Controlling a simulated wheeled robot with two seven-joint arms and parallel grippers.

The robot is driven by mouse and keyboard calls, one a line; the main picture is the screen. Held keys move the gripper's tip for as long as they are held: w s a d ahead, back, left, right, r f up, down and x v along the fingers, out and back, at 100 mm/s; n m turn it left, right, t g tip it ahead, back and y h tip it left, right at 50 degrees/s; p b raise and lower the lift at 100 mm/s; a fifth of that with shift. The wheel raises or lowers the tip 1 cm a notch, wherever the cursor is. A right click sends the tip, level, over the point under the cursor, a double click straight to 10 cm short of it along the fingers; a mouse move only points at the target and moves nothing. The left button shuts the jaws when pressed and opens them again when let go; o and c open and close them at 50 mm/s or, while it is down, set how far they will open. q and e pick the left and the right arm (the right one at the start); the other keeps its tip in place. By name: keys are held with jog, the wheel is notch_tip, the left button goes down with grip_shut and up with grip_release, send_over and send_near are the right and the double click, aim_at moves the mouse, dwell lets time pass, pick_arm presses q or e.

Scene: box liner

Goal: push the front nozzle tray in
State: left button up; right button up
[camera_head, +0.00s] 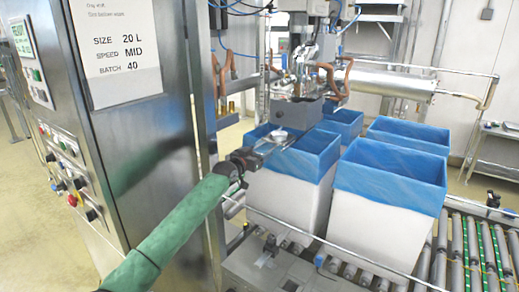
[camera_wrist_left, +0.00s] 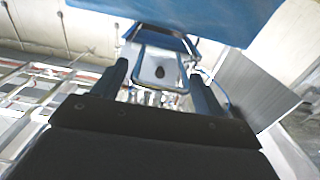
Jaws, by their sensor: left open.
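The front nozzle tray (camera_head: 281,136) is a small silvery plate under the grey filling head, over the mouth of a blue-lined white box. In the left wrist view, a pale tray-like piece with a dark round spot (camera_wrist_left: 152,66) lies beyond the fingers. My left gripper (camera_head: 266,146) reaches in from the lower left on a green-sleeved arm and is at the tray's near end. In the left wrist view its two fingers (camera_wrist_left: 160,88) are apart, with the tray showing between and past them. I cannot tell whether they touch it. My right gripper is not in view.
Several white boxes with blue liners (camera_head: 385,205) stand close together on the right. A grey control cabinet (camera_head: 130,120) with a printed sheet stands left of my arm. A roller conveyor (camera_head: 480,250) runs at the lower right. A metal rail passes in front of the boxes.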

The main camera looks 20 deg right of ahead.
pick_arm(q)
jog(key=shift+w+d, duration=0.4)
jog(key=shift+d, duration=0.05)
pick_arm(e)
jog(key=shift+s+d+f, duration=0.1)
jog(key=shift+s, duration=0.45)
